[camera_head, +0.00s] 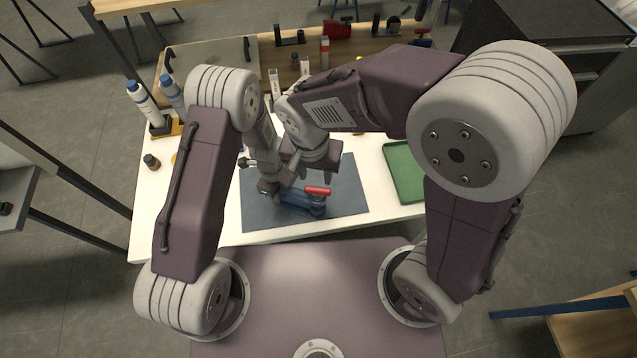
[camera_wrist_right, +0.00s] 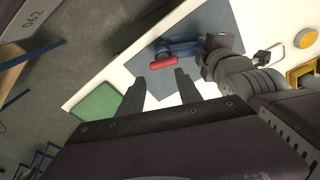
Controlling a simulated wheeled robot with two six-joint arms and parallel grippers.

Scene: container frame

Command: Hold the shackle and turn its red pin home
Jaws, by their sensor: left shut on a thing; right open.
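The blue shackle (camera_head: 303,204) is low over or on the dark mat, with its red pin (camera_head: 317,190) along its upper side. My left gripper (camera_head: 277,191) is shut on the left end of the shackle. In the right wrist view the shackle (camera_wrist_right: 184,46) and the red pin (camera_wrist_right: 161,64) lie beyond my right fingertips. My right gripper (camera_head: 313,178) is open and empty above the pin, apart from it. Its two fingers also show in the right wrist view (camera_wrist_right: 160,82). How far the pin is threaded cannot be told.
The dark mat (camera_head: 345,200) lies on a white table (camera_head: 160,235). A green tray (camera_head: 405,175) is at the right. White bottles with blue caps (camera_head: 143,100) stand at the left. Tools and a red item (camera_head: 337,29) stand along the back. The mat's right part is clear.

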